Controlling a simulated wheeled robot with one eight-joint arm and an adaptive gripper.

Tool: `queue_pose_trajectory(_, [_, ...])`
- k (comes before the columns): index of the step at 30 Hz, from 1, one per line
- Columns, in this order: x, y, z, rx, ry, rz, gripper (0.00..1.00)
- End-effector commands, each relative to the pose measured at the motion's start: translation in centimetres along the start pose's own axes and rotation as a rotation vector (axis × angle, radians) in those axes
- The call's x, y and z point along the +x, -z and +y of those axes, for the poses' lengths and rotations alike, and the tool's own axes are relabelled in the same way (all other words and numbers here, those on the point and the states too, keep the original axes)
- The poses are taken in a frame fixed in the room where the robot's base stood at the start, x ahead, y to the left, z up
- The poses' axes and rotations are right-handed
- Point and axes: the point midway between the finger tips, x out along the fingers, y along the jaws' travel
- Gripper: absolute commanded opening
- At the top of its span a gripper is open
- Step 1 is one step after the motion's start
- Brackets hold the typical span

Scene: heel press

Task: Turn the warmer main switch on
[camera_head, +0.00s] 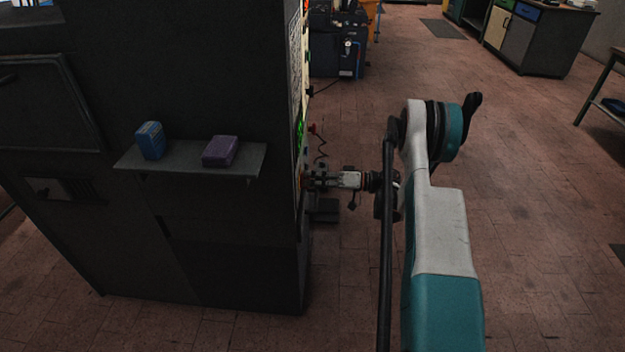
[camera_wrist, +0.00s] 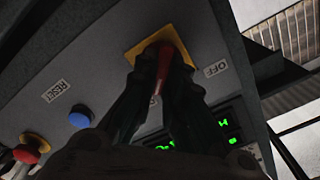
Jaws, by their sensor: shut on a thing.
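The warmer main switch is a red handle (camera_wrist: 164,66) on a yellow square plate (camera_wrist: 150,36) in the wrist view. My gripper (camera_wrist: 160,74) is shut on the red handle, with one dark finger on each side. The fingers hide much of the handle and the lower part of the plate. An OFF label (camera_wrist: 215,69) sits to the right of the plate. A small pale label (camera_wrist: 153,100) shows between the fingers, too covered to read. In the head view my gripper (camera_head: 318,180) reaches the right side of the dark cabinet (camera_head: 230,235); the switch is not clear there.
A blue button (camera_wrist: 79,120), a RESET label (camera_wrist: 56,91) and a red mushroom button (camera_wrist: 28,152) lie left on the panel. A green-lit display (camera_wrist: 205,138) is below the switch. A shelf (camera_head: 180,161) holds blue and purple boxes.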

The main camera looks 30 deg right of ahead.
Motion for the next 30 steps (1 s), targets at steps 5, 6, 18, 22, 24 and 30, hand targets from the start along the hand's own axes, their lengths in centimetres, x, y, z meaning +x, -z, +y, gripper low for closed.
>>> queue_pose_trajectory(5, [-0.1, -0.1, 0.1, 0.004, -0.002, -0.002, 0.0])
queue_pose_trajectory(6, [-0.1, -0.1, 0.1, 0.004, -0.002, -0.002, 0.0])
queue_pose_trajectory(18, [0.0, -0.1, 0.0, 0.003, -0.001, -0.001, 0.31])
queue_pose_trajectory(22, [0.0, -0.1, 0.0, 0.003, -0.001, -0.001, 0.31])
queue_pose_trajectory(24, [-0.1, 0.0, 0.0, 0.003, -0.001, -0.001, 0.31])
queue_pose_trajectory(30, [-2.1, 0.0, 0.1, 0.003, -0.003, 0.002, 0.31])
